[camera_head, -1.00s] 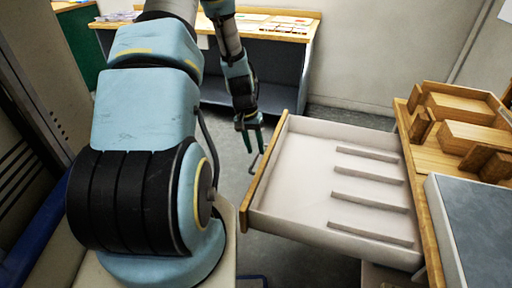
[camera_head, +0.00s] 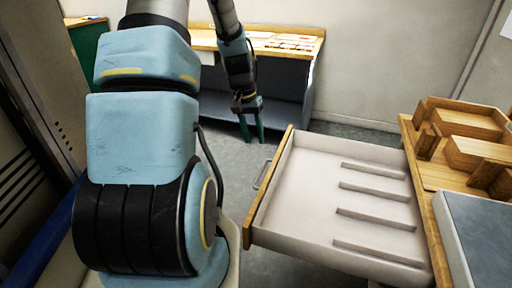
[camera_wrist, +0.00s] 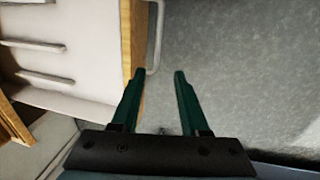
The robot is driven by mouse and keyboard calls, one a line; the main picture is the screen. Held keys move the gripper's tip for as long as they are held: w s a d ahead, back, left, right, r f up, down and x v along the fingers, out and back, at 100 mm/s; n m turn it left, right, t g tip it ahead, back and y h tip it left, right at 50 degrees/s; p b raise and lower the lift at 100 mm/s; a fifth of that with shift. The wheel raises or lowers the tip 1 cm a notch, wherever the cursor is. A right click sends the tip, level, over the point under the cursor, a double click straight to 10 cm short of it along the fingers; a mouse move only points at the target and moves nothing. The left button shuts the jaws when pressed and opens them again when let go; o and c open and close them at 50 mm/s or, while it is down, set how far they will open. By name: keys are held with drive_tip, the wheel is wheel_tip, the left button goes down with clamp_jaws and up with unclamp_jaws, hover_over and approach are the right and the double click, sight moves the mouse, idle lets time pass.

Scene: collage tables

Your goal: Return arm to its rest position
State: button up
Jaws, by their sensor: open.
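My gripper (camera_head: 252,138) hangs fingers-down in the head view, to the left of the open drawer's front and beyond its handle. In the wrist view my gripper (camera_wrist: 158,75) has its two green fingers apart with nothing between them. Beneath them are grey floor and the drawer's wooden front edge. My arm rises from the left of the head view and bends over at the top, where part of it is cut off.
A pulled-out white drawer (camera_head: 310,215) with several ridges juts into the room, its handle (camera_head: 262,175) facing my arm. A wooden organiser (camera_head: 455,165) and a grey-topped box (camera_head: 480,225) sit on the right table. A desk (camera_head: 312,45) with papers stands at the back. Grey floor (camera_head: 228,150) is clear.

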drive_tip(key=shift+r, duration=0.3)
drive_tip(key=s+a+r+n+t+y+p, duration=0.1)
drive_tip(key=s+a+r, duration=0.3)
drive_tip(key=s+r, duration=0.2)
drive_tip(key=s+a+r+n+t+p, duration=0.1)
drive_tip(key=s+a+r+n+p, duration=0.1)
drive_tip(key=s+a+r, duration=0.2)
drive_tip(key=s+r, duration=0.2)
drive_tip(key=s, duration=0.2)
drive_tip(key=shift+r+y, duration=0.35)
drive_tip(key=shift+y, duration=0.05)
